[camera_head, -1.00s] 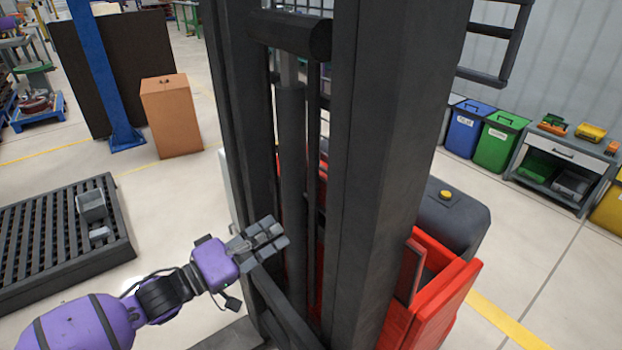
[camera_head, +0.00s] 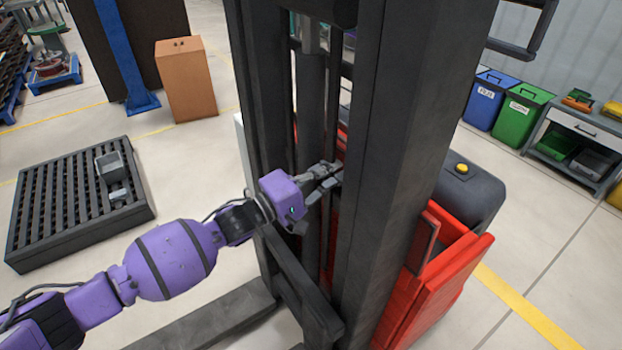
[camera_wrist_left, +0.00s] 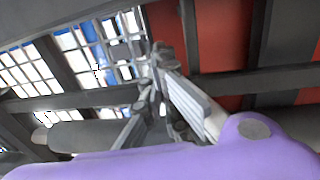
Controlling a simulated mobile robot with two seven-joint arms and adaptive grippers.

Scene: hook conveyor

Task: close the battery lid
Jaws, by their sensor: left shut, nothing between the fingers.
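A red forklift stands in front of me, its dark mast (camera_head: 390,150) nearest. Behind the mast on the right is its red body (camera_head: 450,285), with a dark grey rounded cover (camera_head: 477,205) bearing a yellow button. I cannot tell which part is the battery lid; the mast hides much of the body. My left gripper (camera_head: 338,172) reaches between the mast's uprights. It is shut and holds nothing. In the left wrist view its fingers (camera_wrist_left: 160,60) lie before dark mast bars and a red panel (camera_wrist_left: 222,45). My right gripper is out of view.
A slatted dark pallet (camera_head: 50,215) with grey metal parts lies at left. A cardboard box (camera_head: 187,85) stands by a blue post. Blue (camera_head: 488,100) and green bins and a workbench stand at right. The mast uprights and forks crowd my left arm.

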